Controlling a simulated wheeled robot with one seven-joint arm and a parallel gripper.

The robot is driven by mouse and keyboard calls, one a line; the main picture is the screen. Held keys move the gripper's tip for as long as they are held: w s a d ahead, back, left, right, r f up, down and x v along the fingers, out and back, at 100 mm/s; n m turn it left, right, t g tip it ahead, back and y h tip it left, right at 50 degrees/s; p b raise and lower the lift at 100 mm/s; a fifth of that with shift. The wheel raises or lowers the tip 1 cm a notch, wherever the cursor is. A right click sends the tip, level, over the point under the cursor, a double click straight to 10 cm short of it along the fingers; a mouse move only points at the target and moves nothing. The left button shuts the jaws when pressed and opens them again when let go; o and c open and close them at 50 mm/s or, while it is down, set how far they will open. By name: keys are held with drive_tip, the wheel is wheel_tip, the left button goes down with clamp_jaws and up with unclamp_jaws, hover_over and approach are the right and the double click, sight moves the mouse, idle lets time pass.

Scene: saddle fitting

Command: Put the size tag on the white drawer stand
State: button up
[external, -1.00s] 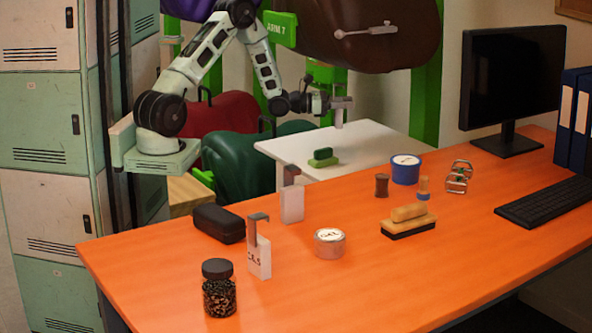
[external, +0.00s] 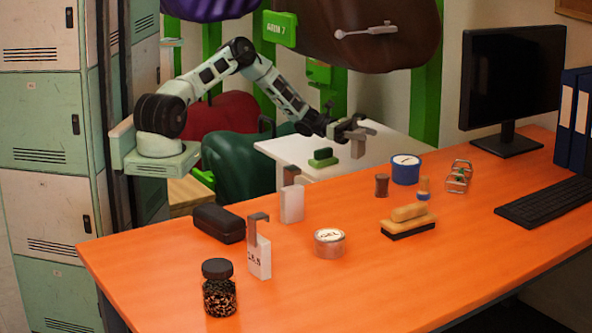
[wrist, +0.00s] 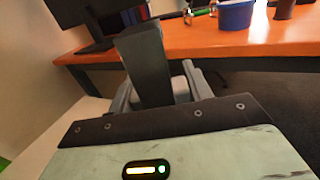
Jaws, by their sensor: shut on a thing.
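My gripper (external: 352,130) is shut on a grey, upright piece (external: 358,147), held over the right part of the white stand. In the wrist view the dark grey piece (wrist: 147,65) stands up between the fingers. I cannot tell whether it is a tag, and no lettering shows on it. The white stand's flat top (external: 285,150) lies behind the orange desk; no drawer shows. Two white tags with grey hooks stand on the desk: a lettered one (external: 259,262) in front and a plain one (external: 291,206) behind it. The lettering is too small to read surely.
A green block-like object (external: 323,158) sits on the stand, left of my gripper. The orange desk (external: 400,285) holds a black case (external: 219,223), a jar (external: 219,290), a round tin (external: 329,243), a brush (external: 408,222) and a blue tub (external: 405,169). A monitor (external: 512,80) stands at the right.

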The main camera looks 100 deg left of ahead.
wheel_tip(320, 180, down, 10)
drive_tip(key=shift+r+b, duration=0.15)
drive_tip(key=shift+b, duration=0.35)
drive_tip(key=shift+f, duration=0.2)
drive_tip(key=o, duration=1)
drive_tip(key=shift+r, duration=0.15)
drive_tip(key=shift+s+a, duration=0.1)
drive_tip(key=shift+s, duration=0.1)
drive_tip(key=v, duration=1.1)
drive_tip(key=shift+s, duration=0.25)
